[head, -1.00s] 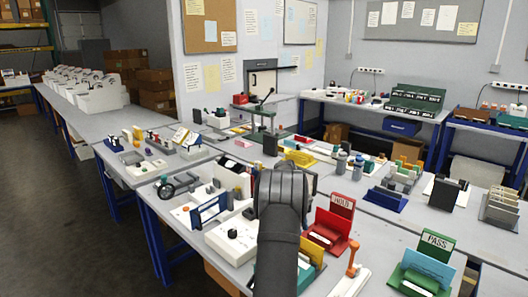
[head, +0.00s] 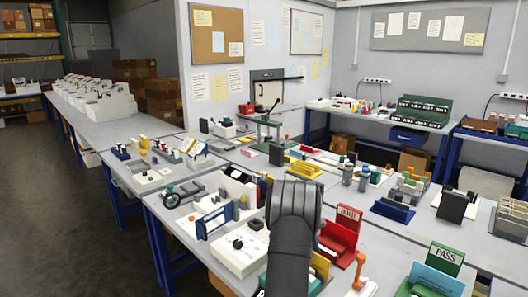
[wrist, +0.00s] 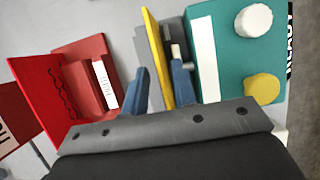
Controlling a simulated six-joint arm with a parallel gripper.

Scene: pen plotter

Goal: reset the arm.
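My arm rises from the bottom of the head view and hides my gripper there. In the wrist view my gripper (wrist: 160,72) shows two blue fingers held apart. A yellow upright panel (wrist: 158,55) and grey parts beside it show between and beyond the fingers. I see a gap between the left finger and the panel, and no clear grip on anything. A teal box (wrist: 228,66) with a white knob (wrist: 247,19) and a yellow knob (wrist: 262,88) lies right of the fingers.
A red holder (wrist: 80,83) stands left of the fingers; a red HOLD stand (head: 348,216) shows in the head view. A green PASS stand (head: 445,258) is at the right. The benches are crowded; the floor (head: 60,220) at the left is clear.

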